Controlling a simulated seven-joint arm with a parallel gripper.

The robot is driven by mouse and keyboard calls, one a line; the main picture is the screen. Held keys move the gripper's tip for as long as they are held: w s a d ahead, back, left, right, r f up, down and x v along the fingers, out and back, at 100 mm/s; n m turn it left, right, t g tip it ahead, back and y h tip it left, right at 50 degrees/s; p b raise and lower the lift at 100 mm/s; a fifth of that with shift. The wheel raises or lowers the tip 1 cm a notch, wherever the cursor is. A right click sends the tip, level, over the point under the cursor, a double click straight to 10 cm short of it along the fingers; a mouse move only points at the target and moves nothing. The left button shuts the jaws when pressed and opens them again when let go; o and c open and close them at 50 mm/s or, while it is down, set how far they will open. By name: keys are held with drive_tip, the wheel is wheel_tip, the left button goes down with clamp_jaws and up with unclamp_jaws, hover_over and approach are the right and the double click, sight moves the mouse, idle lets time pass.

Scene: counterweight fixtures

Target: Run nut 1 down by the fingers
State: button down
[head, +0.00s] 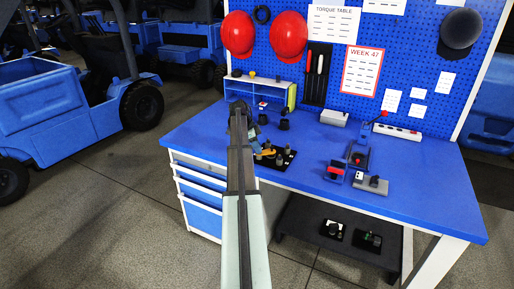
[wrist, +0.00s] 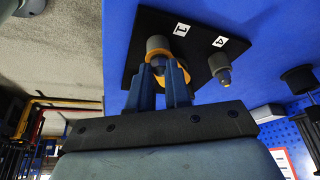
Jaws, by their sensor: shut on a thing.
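A black plate (wrist: 142,25) with upright studs lies on the blue bench; it also shows in the head view (head: 289,152). In the wrist view the stud beside the nearer white label carries a grey cylindrical part (wrist: 158,44) and an orange ring (wrist: 181,75). My gripper (wrist: 161,72) has its two blue fingers closed around the end of this stud, on what appears to be nut 1 (wrist: 158,63), mostly hidden between them. In the head view my gripper (head: 262,149) is over the plate's left side, partly hidden by my arm.
A second stud (wrist: 221,70) stands close beside the fingers, by another label. Black cylindrical parts (head: 284,124) stand behind the plate, near a small shelf (head: 272,92). Fixtures (head: 358,155) and a grey block (head: 370,187) stand to the right. The bench front (head: 420,205) is clear.

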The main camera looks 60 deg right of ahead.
idle(0.4)
drive_tip(key=c, duration=1.1)
unclamp_jaws()
drive_tip(key=shift+o, duration=0.2)
drive_tip(key=v, duration=1.3)
drive_tip(key=shift+r, duration=0.35)
drive_tip(key=shift+w, duration=0.15)
